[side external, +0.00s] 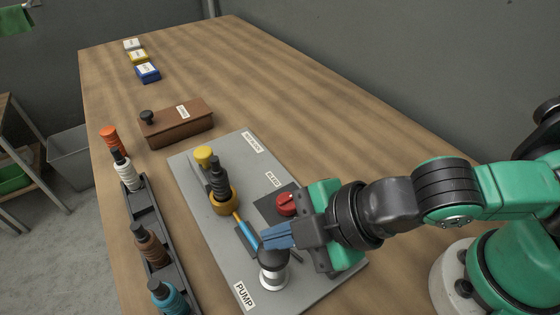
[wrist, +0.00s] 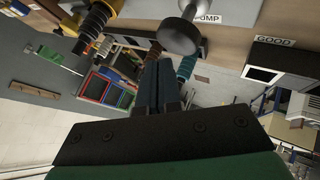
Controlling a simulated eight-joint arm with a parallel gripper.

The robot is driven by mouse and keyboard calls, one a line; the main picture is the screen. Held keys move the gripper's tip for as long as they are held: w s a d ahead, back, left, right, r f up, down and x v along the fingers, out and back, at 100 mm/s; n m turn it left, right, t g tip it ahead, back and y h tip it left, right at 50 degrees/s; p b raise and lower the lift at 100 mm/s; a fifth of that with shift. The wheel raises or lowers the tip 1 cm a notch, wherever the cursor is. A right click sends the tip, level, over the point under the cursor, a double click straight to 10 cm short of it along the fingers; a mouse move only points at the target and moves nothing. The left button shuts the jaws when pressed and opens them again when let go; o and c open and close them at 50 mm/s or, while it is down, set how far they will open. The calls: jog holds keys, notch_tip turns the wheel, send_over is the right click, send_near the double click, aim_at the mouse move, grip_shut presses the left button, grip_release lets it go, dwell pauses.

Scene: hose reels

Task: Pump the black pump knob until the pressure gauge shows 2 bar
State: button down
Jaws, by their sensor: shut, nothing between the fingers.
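The black pump knob (side external: 272,256) tops a silver pump body (side external: 274,278) near the PUMP label (side external: 245,294) on the grey panel (side external: 320,283). My gripper (side external: 265,238) is shut, with its blue fingers at the knob's upper edge in the side view; I cannot tell whether they touch it. In the wrist view the knob (wrist: 180,37) and its rod show just past my shut fingertips (wrist: 160,62), with nothing held. I cannot make out a pressure gauge or its reading in either view.
A red knob (side external: 287,203) sits by the BLEED label (side external: 272,179). A black rack (side external: 154,235) holds several bottles. The far tabletop is mostly clear.

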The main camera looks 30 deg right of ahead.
aim_at(281, 252)
jog(key=shift+r, duration=0.15)
jog(key=shift+r, duration=2.45)
jog(key=w+d+f+m+h, duration=0.1)
jog(key=w+d+m+h, duration=0.2)
jog(key=d+m, duration=0.5)
jog(key=w+d+f+m+h, duration=0.1)
jog(key=w+d+m+h, duration=0.2)
jog(key=d+m, duration=0.6)
jog(key=w+d, duration=0.1)
jog(key=d, duration=0.3)
jog(key=shift+d, duration=0.4)
jog(key=shift+w, duration=0.1)
